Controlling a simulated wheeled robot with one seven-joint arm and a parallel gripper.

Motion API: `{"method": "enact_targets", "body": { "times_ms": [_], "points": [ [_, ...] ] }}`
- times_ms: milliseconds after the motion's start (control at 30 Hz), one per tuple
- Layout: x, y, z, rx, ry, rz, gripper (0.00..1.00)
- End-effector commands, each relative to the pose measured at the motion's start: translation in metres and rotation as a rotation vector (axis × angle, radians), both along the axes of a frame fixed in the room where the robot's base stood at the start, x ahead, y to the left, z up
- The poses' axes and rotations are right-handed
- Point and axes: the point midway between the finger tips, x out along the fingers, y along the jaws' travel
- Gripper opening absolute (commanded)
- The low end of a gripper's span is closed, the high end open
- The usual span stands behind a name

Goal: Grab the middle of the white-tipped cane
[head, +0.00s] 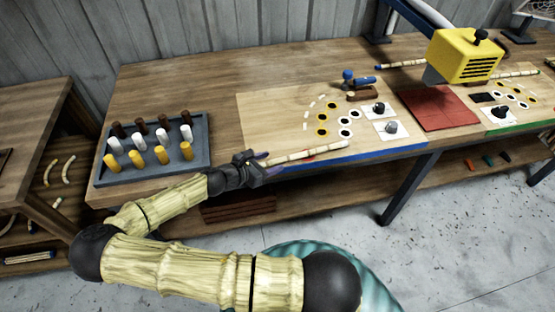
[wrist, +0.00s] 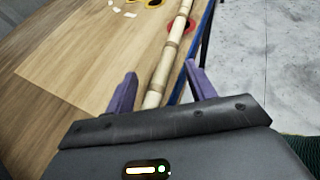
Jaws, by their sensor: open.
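A pale jointed cane (head: 312,153) lies along the front edge of the wooden work board. Its right end looks whitish in the head view; its left end is at my gripper. My gripper (head: 264,164) is at the cane's left part, away from its middle. In the wrist view the cane (wrist: 172,48) runs upward between the two purple fingers of my gripper (wrist: 160,82). The fingers are open, with gaps on both sides of the cane. The cane's near end is hidden by the gripper body.
A blue-grey tray (head: 207,158) with brown, white and yellow pegs stands left. A red mat (head: 437,108), knobs on white plates (head: 387,109) and a yellow machine head (head: 464,55) are to the right. Another cane (head: 400,65) lies at the back. The board's middle left is clear.

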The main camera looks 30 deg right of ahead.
Motion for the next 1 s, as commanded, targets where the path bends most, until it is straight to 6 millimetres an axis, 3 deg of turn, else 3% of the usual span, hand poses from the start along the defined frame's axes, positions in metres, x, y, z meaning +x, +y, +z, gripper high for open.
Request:
{"method": "enact_targets", "body": {
  "times_ms": [100,600,633,900,1000],
  "points": [
    [0.0016,-0.0079,-0.0032,0.0,0.002,0.001,0.55],
    [0.0016,-0.0078,-0.0036,0.0,0.001,0.001,0.55],
    [0.0016,-0.0079,-0.0036,0.0,0.001,0.001,0.53],
    [0.0014,-0.0078,-0.0038,0.001,0.001,0.0,0.03],
    [0.0012,-0.0078,-0.0042,0.001,0.002,0.001,0.03]
  ]
}}
